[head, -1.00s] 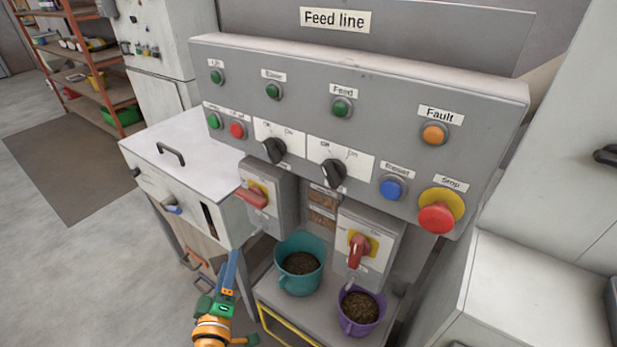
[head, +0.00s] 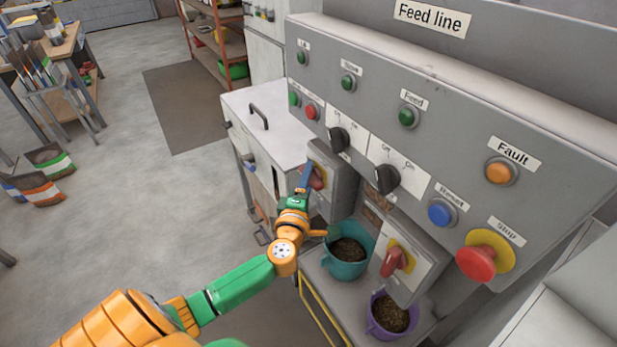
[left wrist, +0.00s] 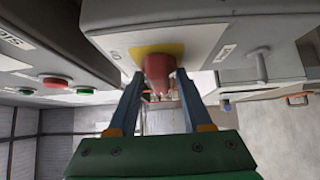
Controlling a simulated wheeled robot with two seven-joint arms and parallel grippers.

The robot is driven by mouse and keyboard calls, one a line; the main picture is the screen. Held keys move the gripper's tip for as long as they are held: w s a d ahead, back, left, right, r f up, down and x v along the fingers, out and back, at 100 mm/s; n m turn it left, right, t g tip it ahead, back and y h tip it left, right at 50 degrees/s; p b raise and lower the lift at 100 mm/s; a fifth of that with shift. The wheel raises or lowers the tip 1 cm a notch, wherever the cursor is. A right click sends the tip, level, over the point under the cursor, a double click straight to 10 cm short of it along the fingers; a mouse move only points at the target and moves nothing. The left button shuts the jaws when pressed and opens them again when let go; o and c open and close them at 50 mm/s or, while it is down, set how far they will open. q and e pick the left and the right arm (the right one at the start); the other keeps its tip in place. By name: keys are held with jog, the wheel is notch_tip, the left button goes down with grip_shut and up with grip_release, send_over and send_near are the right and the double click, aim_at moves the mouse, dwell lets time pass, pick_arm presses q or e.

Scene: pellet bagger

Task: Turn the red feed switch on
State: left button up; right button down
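Two red-handled switches with yellow plates sit on grey boxes under the panel. Their own labels are not legible. My left gripper (head: 306,174) is at the left red switch (head: 318,178), whose handle is partly hidden by it in the head view. In the left wrist view, the blue fingers (left wrist: 159,78) stand apart, one on each side of the red handle (left wrist: 157,70). I cannot tell whether they touch it. The right red switch (head: 394,262) has its handle pointing down and slightly left. My right gripper is out of view.
Above are black selector knobs (head: 387,180), a blue Reset button (head: 441,212) and a red Stop button (head: 476,262). A teal bucket (head: 347,268) and a purple bucket (head: 376,324) hold pellets below. A white cabinet (head: 285,120) stands beyond the gripper.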

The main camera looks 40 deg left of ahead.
pick_arm(q)
jog(key=shift+s+a, duration=0.1)
jog(key=shift+a, duration=0.2)
grip_shut()
jog(key=shift+f, duration=0.1)
